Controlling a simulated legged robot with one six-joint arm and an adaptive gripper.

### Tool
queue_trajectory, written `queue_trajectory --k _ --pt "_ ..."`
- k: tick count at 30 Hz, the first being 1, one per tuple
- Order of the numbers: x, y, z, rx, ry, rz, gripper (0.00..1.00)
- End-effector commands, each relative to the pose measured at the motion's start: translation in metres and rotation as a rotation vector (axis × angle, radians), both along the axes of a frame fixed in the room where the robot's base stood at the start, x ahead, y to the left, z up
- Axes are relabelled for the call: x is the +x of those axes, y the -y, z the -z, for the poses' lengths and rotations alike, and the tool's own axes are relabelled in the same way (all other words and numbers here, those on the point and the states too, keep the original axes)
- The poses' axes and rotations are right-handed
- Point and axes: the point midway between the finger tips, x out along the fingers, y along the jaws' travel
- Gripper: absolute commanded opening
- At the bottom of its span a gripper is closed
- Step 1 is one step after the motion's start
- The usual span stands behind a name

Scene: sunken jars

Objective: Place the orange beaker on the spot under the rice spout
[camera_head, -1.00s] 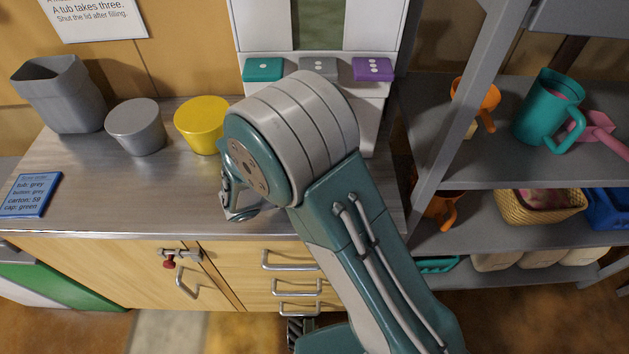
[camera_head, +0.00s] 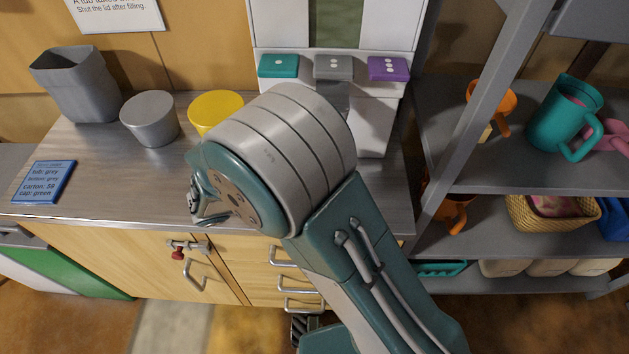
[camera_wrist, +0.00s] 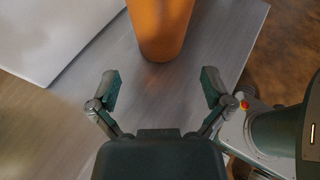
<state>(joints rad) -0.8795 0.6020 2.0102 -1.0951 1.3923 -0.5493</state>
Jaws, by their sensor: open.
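In the wrist view an orange beaker (camera_wrist: 160,28) stands on the grey counter just beyond my fingertips, its top cut off by the frame. My gripper (camera_wrist: 160,88) is open and empty, its two fingers spread to either side below the beaker and apart from it. In the head view part of my gripper (camera_head: 200,203) shows over the counter near its front edge. My arm hides the beaker there. The white dispenser (camera_head: 376,130) stands at the back, with a grey spout (camera_head: 336,97) below its middle button. The spot under the spout is hidden by my arm.
A grey bin (camera_head: 78,88), a grey tub (camera_head: 150,120), a yellow tub (camera_head: 215,110) and a blue card (camera_head: 44,182) sit on the counter (camera_head: 110,185). The shelf at right holds an orange jug (camera_head: 492,97) and a teal jug (camera_head: 560,115). A white slab (camera_wrist: 55,30) lies left of the beaker.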

Motion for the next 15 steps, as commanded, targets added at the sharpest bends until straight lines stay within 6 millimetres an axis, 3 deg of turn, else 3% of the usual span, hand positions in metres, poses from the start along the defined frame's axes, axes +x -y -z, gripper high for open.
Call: queue_trajectory --k 6,15 --pt "-0.015 -0.024 -0.012 0.001 0.000 -0.001 1.00" --pt "-0.018 -0.028 -0.014 0.002 0.000 0.003 1.00"
